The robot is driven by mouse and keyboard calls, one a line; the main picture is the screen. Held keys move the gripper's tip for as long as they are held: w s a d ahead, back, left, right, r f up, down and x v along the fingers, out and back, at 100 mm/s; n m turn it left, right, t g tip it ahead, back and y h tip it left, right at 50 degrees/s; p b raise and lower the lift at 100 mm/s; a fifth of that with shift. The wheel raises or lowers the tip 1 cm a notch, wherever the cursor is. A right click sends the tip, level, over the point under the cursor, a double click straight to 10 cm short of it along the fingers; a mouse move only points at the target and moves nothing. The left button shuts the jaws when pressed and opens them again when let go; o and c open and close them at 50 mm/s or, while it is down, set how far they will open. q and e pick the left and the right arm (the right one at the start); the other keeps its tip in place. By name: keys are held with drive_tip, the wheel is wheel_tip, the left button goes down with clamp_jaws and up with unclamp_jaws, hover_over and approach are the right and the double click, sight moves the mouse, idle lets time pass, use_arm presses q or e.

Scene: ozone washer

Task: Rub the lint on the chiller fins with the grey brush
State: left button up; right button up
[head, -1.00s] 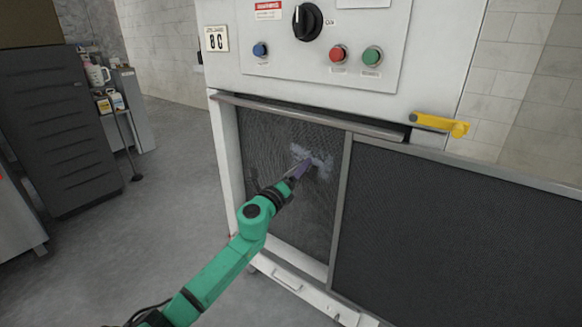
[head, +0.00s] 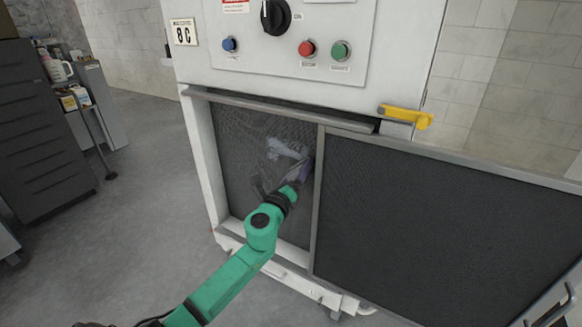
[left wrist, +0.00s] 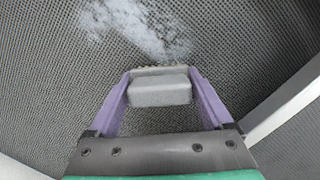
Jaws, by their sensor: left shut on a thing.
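Pale, fluffy lint (head: 283,148) clings to the dark chiller fins (head: 235,135) behind the open front of the white machine. It also shows in the left wrist view (left wrist: 140,25), above the brush. My left gripper (head: 300,174) is at the lower right of the lint, close to the fins and the frame post. In the left wrist view its two purple fingers are shut on the grey brush (left wrist: 160,90). The bristle edge faces the fins just below the lint; whether it touches them I cannot tell. My right gripper is not in view.
A dark mesh panel (head: 430,220) in a metal frame stands out to the right. A yellow handle (head: 407,116) juts out above it. The control panel has a black knob (head: 275,14) and coloured buttons. A dark cabinet (head: 40,130) stands left; floor between is clear.

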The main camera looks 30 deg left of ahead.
sight(304, 161)
use_arm(q)
drive_tip(key=shift+d, duration=0.65)
drive_tip(key=shift+a+r+p, duration=0.1)
drive_tip(key=shift+r+p, duration=0.75)
drive_tip(key=shift+r, duration=0.1)
drive_tip(key=shift+a+f, duration=0.1)
drive_tip(key=shift+a, duration=0.05)
drive_tip(key=a, duration=0.1)
drive_tip(key=a+b, duration=0.1)
drive_tip(key=shift+a+f, duration=0.2)
drive_tip(key=shift+a, duration=0.1)
drive_tip(key=shift+a+r+b, duration=0.2)
drive_tip(key=shift+a+b, duration=0.45)
drive_tip(key=shift+a, duration=1.45)
drive_tip(key=shift+s+a+f+b, duration=0.1)
drive_tip(key=shift+a+b, duration=0.55)
drive_tip(key=shift+a, duration=1.05)
drive_tip(key=shift+a+f+b, duration=0.1)
drive_tip(key=shift+a+b, duration=0.55)
drive_tip(key=shift+a, duration=1.05)
wheel_tip(304, 161, up, 2)
drive_tip(key=shift+a+r+p, duration=0.1)
drive_tip(key=shift+p, duration=0.75)
drive_tip(key=shift+d+p, duration=1.2)
drive_tip(key=shift+d, duration=2.05)
drive_tip(key=shift+d+p, duration=0.5)
drive_tip(key=shift+d, duration=1.4)
drive_tip(key=shift+d+f+p, duration=0.2)
drive_tip(key=shift+d+p, duration=0.15)
drive_tip(key=shift+d, duration=1.65)
